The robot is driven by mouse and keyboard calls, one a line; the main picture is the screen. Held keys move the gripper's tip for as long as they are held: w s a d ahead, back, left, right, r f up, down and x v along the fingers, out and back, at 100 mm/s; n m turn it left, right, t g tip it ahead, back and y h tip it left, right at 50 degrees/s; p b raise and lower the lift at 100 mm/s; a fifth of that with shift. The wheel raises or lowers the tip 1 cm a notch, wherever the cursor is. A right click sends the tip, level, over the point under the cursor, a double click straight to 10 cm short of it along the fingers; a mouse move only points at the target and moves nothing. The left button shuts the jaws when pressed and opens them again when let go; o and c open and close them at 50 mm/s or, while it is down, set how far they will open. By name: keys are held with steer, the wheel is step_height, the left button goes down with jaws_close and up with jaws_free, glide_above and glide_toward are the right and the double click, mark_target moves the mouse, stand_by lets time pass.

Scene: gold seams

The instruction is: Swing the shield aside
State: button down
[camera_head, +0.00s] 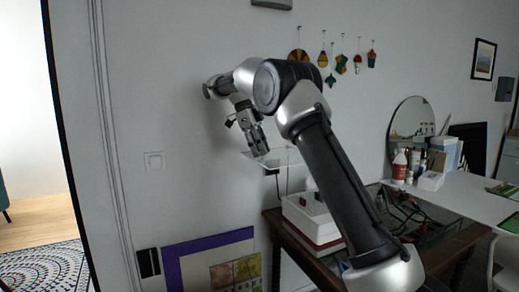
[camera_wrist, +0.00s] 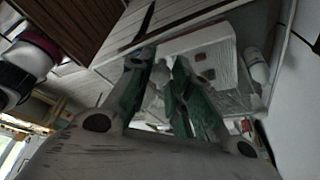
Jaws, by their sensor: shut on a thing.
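The shield (camera_head: 284,157) is a clear, thin panel in the head view. It sits roughly level above a white box with red parts on top (camera_head: 318,226). My gripper (camera_head: 259,149) points down at the shield's left part, with its fingertips at the panel. In the wrist view my gripper (camera_wrist: 160,66) has its fingers close together around a small pale piece, which I take to be part of the shield. The exact grip is hard to make out. The white box also shows in the wrist view (camera_wrist: 215,42), beyond the fingertips.
The white box stands on a dark wooden table (camera_head: 285,238) with cables on its right. A purple-framed board (camera_head: 205,250) leans on the wall below. A white desk (camera_head: 462,194) with bottles and a round mirror (camera_head: 411,118) is at right. Ornaments hang on the wall behind my arm.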

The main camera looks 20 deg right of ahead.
steer(key=shift+r, duration=0.15)
steer(key=c, duration=1.3)
jaws_free()
steer(key=shift+o, duration=0.2)
